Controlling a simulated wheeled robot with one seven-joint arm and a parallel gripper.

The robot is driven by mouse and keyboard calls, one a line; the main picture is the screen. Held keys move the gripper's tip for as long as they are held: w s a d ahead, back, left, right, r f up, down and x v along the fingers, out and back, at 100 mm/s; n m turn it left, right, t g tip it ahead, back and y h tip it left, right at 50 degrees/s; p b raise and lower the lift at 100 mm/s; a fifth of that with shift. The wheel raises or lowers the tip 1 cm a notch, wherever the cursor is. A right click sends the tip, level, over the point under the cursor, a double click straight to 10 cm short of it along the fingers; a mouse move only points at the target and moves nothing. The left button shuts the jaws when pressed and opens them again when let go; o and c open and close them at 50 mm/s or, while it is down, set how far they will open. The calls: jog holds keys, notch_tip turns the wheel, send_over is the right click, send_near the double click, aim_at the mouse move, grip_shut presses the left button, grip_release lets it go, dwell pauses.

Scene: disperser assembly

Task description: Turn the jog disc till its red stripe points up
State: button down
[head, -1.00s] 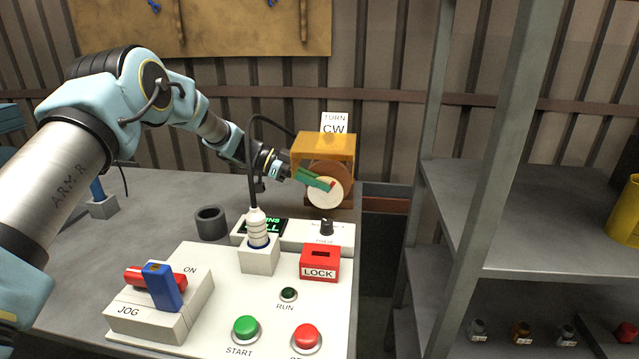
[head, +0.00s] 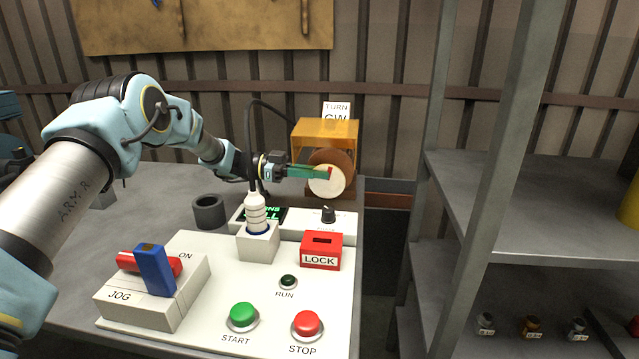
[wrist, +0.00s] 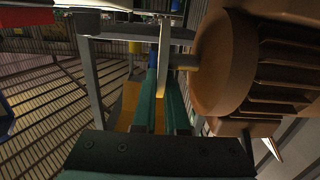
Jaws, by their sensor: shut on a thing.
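The jog disc (head: 325,184) has a pale round face and stands in front of a brown round motor body under an orange hood. A small red mark (head: 331,172) shows at its upper right, by my fingertips; the rest of the stripe is hidden or too small to tell. My gripper (head: 320,172) comes from the left with its green fingers nearly level and is shut at the disc's upper part. In the wrist view, the green fingers (wrist: 160,105) close on the pale, edge-on disc (wrist: 165,58), left of the brown motor (wrist: 225,65).
The orange hood (head: 325,133) sits just above the disc, and a TURN CW sign (head: 336,110) stands behind. A white plug (head: 256,210) with a black cable is near my wrist. A red LOCK box (head: 320,252) and JOG switch (head: 155,280) are in front.

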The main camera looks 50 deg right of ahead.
dwell(0.4)
jog(key=c, duration=1)
grip_release()
jog(key=shift+o, duration=0.2)
jog(key=b+v, duration=0.3)
jog(key=v, duration=0.8)
jog(key=shift+f, duration=0.3)
